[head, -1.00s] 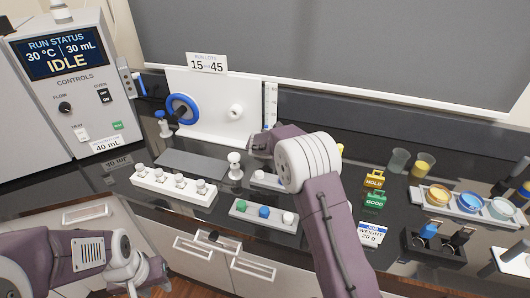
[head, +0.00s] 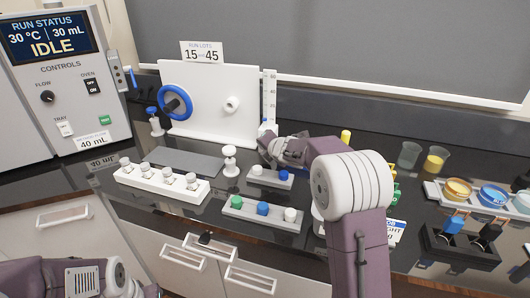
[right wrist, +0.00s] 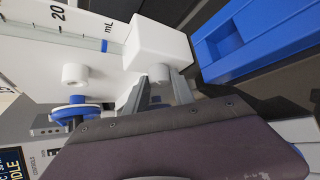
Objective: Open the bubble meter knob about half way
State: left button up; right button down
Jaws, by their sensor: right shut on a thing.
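The bubble meter (head: 269,98) is a narrow upright graduated strip at the right edge of the white panel. In the right wrist view its scale (right wrist: 85,28) shows "20" and "mL", with a white block (right wrist: 160,42) at its end. A small pale knob (right wrist: 158,73) stands out from that block. My right gripper (right wrist: 160,88) has its two grey fingers either side of the knob, shut on it. In the head view the right gripper (head: 268,142) is at the foot of the meter, partly hidden by its own wrist. My left gripper (head: 150,291) is at the bottom edge, mostly cut off.
The white panel (head: 205,125) carries a blue ring wheel (head: 163,103) and a white stub (head: 232,104). A white rack (head: 150,187), a grey plate (head: 185,161) and a button tray (head: 235,210) lie in front. Cups and a dish tray (head: 440,194) stand right.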

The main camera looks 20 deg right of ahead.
dwell(0.3)
jog(key=c, duration=1.1)
grip_release()
jog(key=shift+o, duration=0.2)
jog(key=shift+s, duration=0.1)
jog(key=p+v, duration=0.1)
jog(key=v, duration=0.8)
jog(key=shift+f, duration=0.1)
